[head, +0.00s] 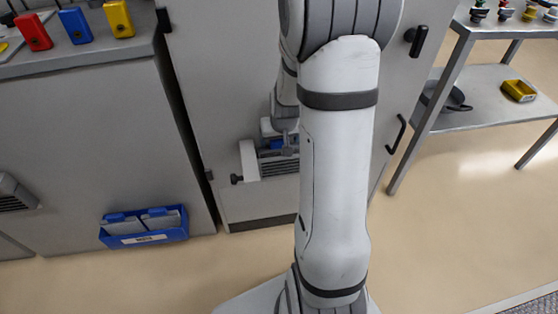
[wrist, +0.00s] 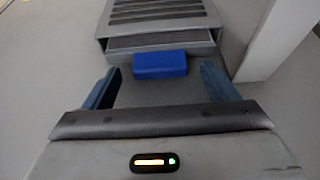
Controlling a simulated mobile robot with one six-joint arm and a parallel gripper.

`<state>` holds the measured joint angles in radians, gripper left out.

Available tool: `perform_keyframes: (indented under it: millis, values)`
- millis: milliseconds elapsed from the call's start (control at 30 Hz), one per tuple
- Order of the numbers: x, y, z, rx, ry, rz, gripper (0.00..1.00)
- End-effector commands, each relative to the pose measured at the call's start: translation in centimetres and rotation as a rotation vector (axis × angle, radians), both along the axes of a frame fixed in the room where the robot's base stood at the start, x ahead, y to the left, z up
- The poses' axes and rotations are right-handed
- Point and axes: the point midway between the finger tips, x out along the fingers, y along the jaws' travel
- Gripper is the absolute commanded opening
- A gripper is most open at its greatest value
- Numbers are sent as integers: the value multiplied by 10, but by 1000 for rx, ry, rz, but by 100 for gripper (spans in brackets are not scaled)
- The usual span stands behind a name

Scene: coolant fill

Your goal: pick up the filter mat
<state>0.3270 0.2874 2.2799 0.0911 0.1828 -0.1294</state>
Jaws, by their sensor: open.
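My gripper (wrist: 159,72) is open, with its two blue-grey fingers on either side of a blue block (wrist: 160,65). Clear gaps show between the block and each finger. The block sits at the front of a grey, slatted vent housing (wrist: 165,12), by a flat grey piece (wrist: 150,42) in its opening. This may be the filter mat with a blue tab; I cannot tell for sure. In the head view, my gripper (head: 287,143) is at the vent housing (head: 278,165) on the cabinet door, and my arm hides part of it.
A blue bin (head: 146,238) with grey flat pieces hangs low on the left cabinet. A shelf cart (head: 480,108) stands right. A pale wall or post (wrist: 265,40) rises beside the vent in the wrist view.

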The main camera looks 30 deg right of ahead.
Motion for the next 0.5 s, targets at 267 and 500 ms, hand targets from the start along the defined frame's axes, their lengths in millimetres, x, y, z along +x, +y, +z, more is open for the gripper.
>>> perform_keyframes:
  millis: [267,500]
  values:
    - [0,0,1,0,0,0,68]
    - [0,1,1,1,0,1,48]
